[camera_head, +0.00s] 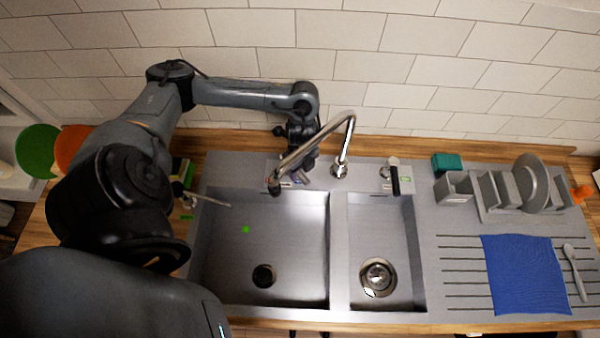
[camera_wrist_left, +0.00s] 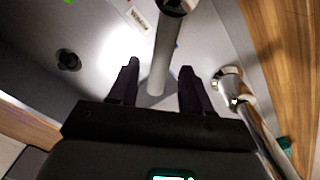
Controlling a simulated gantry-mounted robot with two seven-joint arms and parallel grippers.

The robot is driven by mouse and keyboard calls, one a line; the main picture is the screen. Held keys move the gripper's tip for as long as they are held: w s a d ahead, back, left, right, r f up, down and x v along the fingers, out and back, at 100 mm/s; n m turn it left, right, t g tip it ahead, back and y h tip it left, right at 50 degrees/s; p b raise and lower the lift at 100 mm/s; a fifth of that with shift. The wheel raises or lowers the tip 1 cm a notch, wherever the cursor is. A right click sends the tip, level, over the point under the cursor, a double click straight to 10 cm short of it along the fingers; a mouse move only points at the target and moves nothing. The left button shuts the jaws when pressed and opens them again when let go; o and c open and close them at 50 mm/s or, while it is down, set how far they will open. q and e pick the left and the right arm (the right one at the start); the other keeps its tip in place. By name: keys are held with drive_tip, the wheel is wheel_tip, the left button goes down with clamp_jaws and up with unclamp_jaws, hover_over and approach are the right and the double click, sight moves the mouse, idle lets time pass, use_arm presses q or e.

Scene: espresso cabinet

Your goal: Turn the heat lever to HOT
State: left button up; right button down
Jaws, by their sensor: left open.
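My left gripper (camera_head: 303,162) is open, behind and below the curved tap spout (camera_head: 318,134), left of the tap's base. Its two fingers also show in the left wrist view (camera_wrist_left: 158,72), apart, with a grey rod (camera_wrist_left: 166,50) between or beneath them; I cannot tell whether they touch it, or whether it is a lever or the spout. A black-handled lever (camera_head: 395,181) stands right of the tap, with a small label beside it. Labels (camera_head: 298,178) also lie by my gripper. I cannot read HOT on any of them. My right gripper is out of view.
A double steel sink (camera_head: 300,294) lies in front. The tap's chrome base (camera_wrist_left: 232,88) is close to my left gripper. A green sponge (camera_head: 447,162), dish rack (camera_head: 500,192) and blue cloth (camera_head: 524,274) are to the right. The tiled wall (camera_head: 410,65) is close behind.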

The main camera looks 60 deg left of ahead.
use_arm(q)
drive_tip(key=shift+f, duration=0.7)
clamp_jaws()
